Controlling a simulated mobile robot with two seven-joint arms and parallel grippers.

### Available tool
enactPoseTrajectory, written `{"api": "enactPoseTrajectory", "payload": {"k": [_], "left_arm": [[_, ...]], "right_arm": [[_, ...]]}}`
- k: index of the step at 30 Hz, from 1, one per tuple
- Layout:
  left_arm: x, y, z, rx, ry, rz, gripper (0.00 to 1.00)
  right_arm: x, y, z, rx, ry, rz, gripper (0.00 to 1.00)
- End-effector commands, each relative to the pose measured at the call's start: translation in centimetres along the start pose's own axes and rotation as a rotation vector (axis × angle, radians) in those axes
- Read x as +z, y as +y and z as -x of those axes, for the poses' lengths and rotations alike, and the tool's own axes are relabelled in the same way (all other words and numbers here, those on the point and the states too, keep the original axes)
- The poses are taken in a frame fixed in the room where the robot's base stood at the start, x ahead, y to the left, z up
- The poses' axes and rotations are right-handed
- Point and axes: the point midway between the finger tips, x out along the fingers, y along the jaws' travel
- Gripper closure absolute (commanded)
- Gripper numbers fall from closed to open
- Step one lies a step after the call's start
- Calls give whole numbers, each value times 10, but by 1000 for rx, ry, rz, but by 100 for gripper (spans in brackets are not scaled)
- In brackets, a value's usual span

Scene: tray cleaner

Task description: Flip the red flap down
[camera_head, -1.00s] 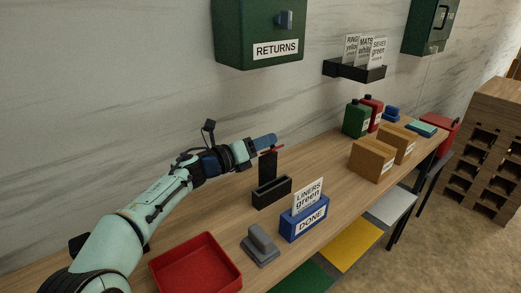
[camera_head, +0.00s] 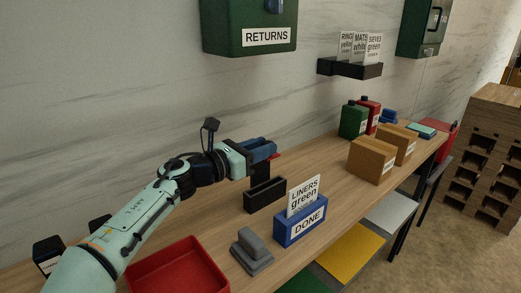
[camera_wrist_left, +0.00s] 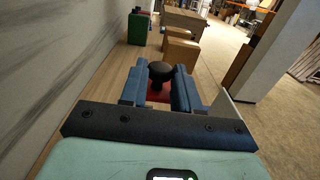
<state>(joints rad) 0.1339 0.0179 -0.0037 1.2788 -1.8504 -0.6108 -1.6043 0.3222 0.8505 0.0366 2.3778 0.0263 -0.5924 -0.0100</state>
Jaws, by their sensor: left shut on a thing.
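The fingers hide most of the flap in the head view. My right gripper is out of view.
A blue DONE box (camera_head: 301,229) with a LINERS green card stands in front of the holder. A grey block (camera_head: 252,252) and a red tray (camera_head: 178,272) are nearer. Cardboard boxes (camera_head: 371,161) and bottles stand farther right. The wall is close behind.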

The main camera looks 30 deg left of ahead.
Motion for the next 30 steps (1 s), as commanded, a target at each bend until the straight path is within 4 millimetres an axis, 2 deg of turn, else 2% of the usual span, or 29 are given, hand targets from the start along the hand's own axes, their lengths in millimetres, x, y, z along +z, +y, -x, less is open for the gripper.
{"api": "enactPoseTrajectory", "payload": {"k": [14, 15, 16, 26, 30], "left_arm": [[-1, -1, 0, -1, 1, -13, 99], [-1, -1, 0, -1, 1, -12, 56], [-1, -1, 0, -1, 1, -12, 46], [-1, 0, 1, 0, 1, -11, 45], [0, 0, 15, 1, 1, -11, 45]], "right_arm": [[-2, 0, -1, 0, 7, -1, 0], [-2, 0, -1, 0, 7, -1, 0], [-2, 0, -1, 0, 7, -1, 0], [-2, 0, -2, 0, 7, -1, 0], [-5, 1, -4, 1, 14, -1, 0]]}}
